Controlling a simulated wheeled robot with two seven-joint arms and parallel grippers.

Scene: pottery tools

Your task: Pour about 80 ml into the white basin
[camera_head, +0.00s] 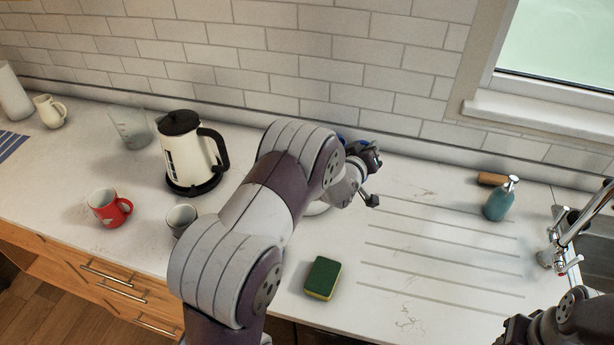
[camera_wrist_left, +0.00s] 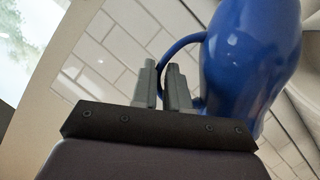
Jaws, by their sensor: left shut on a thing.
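My left gripper (camera_wrist_left: 162,85) is shut on the looped handle of a glossy blue jug (camera_wrist_left: 250,65) in the left wrist view. In the head view my left arm covers most of the jug and the fingers; only small blue patches show by the wrist. A white rim (camera_head: 316,208), likely the white basin, peeks out beside my left forearm on the counter; the rest is hidden. I cannot see the jug's spout, its contents or any stream. Part of my right arm shows at the bottom right, without clear fingers.
A cream kettle (camera_head: 187,150), glass beaker (camera_head: 132,128), red mug (camera_head: 109,208) and grey mug (camera_head: 181,219) stand left of my arm. A sponge (camera_head: 323,278) lies in front. A teal soap bottle (camera_head: 498,200) stands near the tap (camera_head: 572,235). The ridged drainer area is clear.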

